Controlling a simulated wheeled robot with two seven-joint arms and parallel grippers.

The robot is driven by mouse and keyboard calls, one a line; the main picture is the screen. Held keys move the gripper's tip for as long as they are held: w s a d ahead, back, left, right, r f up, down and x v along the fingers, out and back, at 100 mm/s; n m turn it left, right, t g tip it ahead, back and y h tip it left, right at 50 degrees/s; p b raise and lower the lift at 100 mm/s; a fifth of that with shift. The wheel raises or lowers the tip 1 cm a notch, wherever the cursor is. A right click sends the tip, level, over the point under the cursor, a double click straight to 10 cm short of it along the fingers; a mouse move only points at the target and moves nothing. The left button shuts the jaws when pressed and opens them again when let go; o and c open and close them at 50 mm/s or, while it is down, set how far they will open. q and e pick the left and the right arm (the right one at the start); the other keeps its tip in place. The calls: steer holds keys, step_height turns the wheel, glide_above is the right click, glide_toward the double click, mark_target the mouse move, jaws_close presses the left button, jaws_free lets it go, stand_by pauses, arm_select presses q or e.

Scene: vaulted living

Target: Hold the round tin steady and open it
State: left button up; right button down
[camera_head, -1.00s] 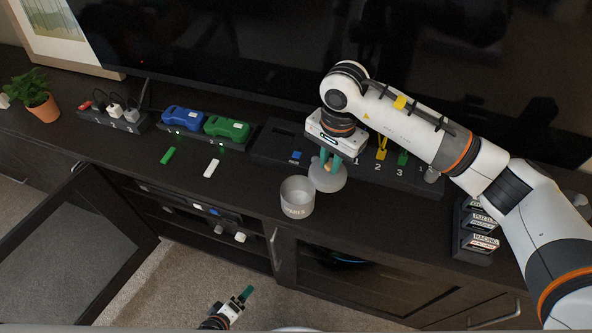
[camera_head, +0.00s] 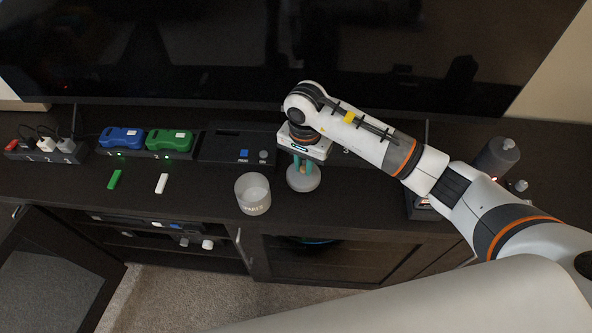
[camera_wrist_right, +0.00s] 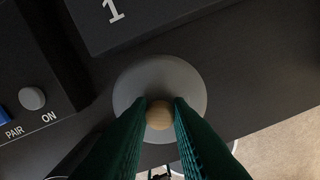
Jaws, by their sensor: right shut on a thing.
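In the right wrist view the fingers (camera_wrist_right: 159,104) close on both sides of the tan knob (camera_wrist_right: 159,117), above the lid's disc (camera_wrist_right: 130,85). I cannot tell whether the lid touches the cabinet top. My left gripper is out of view.
Blue (camera_head: 122,138) and green (camera_head: 169,142) devices sit in a dock on the left, with green and white sticks before them. A power strip (camera_head: 45,153) is farther left. The television (camera_head: 220,60) stands behind. A dark grey cylinder (camera_head: 496,157) stands right.

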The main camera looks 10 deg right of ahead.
mark_target(304, 167)
step_height(304, 167, down, 4)
steer(key=shift+f, duration=0.1)
stand_by(0.4)
steer(key=shift+f, duration=0.25)
steer(key=c, duration=1.3)
jaws_free()
steer(key=shift+r, duration=0.1)
steer(key=shift+r, duration=0.1)
